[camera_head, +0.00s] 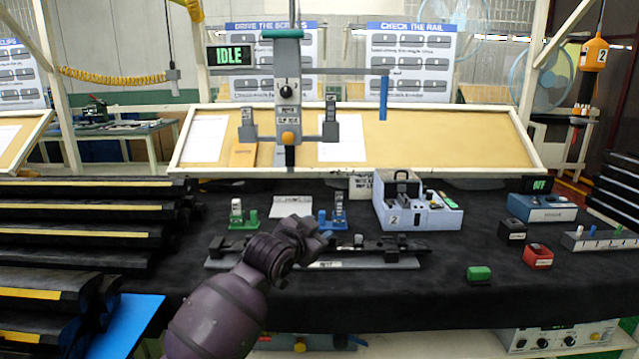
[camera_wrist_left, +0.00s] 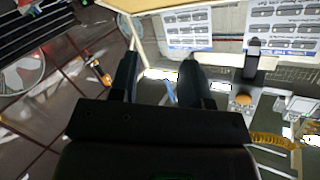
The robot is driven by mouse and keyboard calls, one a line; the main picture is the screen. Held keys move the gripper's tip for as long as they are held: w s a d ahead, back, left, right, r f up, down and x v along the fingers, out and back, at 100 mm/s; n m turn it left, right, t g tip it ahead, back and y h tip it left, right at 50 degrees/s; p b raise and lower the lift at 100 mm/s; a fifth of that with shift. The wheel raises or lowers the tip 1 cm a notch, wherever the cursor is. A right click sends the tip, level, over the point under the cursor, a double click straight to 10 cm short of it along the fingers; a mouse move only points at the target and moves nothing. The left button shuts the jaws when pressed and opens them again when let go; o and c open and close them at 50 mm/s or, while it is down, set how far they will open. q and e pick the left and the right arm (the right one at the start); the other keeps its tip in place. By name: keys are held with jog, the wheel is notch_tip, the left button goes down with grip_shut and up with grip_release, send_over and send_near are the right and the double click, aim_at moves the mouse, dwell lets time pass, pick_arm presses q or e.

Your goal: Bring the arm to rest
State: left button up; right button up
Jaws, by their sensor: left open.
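My left arm (camera_head: 222,310) comes in from the lower left of the head view, purple and dark. Its gripper (camera_head: 322,232) is over the middle of the black-covered table, in front of a dark rail on a grey base (camera_head: 385,262), and hides part of it. In the left wrist view the two dark fingers of the left gripper (camera_wrist_left: 160,78) stand apart with nothing visible between them. That view looks out toward the posters and the floor. My right gripper is in neither view.
Behind the arm stand a green holder (camera_head: 243,215), a blue holder (camera_head: 333,217) and a grey-blue box marked 2 (camera_head: 418,212). A green block (camera_head: 479,274) and a red block (camera_head: 537,257) lie at right. Black stacked trays (camera_head: 80,225) fill the left. A grey column press (camera_head: 288,90) rises behind.

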pick_arm(q)
jog(key=s+a+f+n+g+y, duration=0.1)
jog(key=s+a+f+n+y, duration=0.1)
jog(key=s+a+f, duration=0.6)
jog(key=s+a+f+n+g+y, duration=0.1)
jog(key=s+a+f+n+y, duration=0.2)
jog(key=s+a+f, duration=0.6)
jog(key=s+a+f+n+g+y, duration=0.1)
jog(key=s+a+f+n+y, duration=0.2)
jog(key=s+a+f, duration=0.6)
jog(key=s+f+n, duration=0.1)
jog(key=s+f, duration=0.3)
jog(key=s, duration=0.5)
jog(key=s+f+n, duration=0.1)
jog(key=s+f, duration=0.3)
jog(key=s, duration=0.4)
jog(key=shift+s+a+f, duration=0.2)
jog(key=shift+s+a, duration=0.05)
jog(key=shift+s, duration=0.15)
